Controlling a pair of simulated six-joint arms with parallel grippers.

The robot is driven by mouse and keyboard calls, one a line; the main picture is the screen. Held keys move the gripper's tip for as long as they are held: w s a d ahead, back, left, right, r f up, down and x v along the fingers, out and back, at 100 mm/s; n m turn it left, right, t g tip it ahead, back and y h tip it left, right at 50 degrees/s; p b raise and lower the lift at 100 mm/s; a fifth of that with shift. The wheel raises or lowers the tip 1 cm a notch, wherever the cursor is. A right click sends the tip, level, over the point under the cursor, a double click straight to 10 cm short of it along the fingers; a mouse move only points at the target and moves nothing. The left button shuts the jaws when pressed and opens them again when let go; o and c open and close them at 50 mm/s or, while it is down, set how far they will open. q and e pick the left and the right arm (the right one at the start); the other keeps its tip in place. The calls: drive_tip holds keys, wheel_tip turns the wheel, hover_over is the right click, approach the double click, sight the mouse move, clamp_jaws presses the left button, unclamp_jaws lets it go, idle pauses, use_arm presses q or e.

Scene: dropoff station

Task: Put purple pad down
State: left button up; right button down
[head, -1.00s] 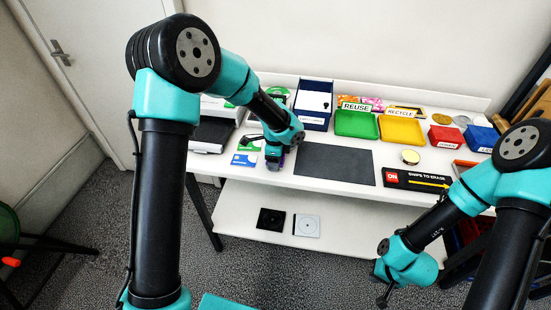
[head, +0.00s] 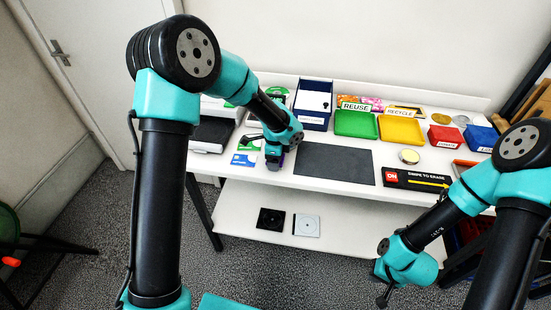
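My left gripper (head: 273,163) points down at the front left of the white table, beside the dark grey mat (head: 334,165). A small purple patch (head: 282,158) shows at its fingers, mostly hidden by the gripper; it may be the purple pad. Whether the fingers are shut on it or apart cannot be made out. My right gripper (head: 383,300) hangs low in front of the table at the lower right, away from the table's things. Its fingers are small and dark, and no object shows at them.
A green REUSE tray (head: 356,124) and a yellow RECYCLE tray (head: 402,130) stand behind the mat. A blue box (head: 313,122) is left of them. A black sign (head: 417,180) lies right of the mat. Blue-and-white cards (head: 244,160) lie left of my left gripper. The mat is bare.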

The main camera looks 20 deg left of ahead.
use_arm(q)
drive_tip(key=shift+o, duration=0.6)
drive_tip(key=shift+s+f, duration=0.5)
drive_tip(key=shift+f, duration=0.25)
wheel_tip(320, 180, up, 14)
drive_tip(key=shift+w+f, duration=0.15)
drive_tip(key=shift+w, duration=0.1)
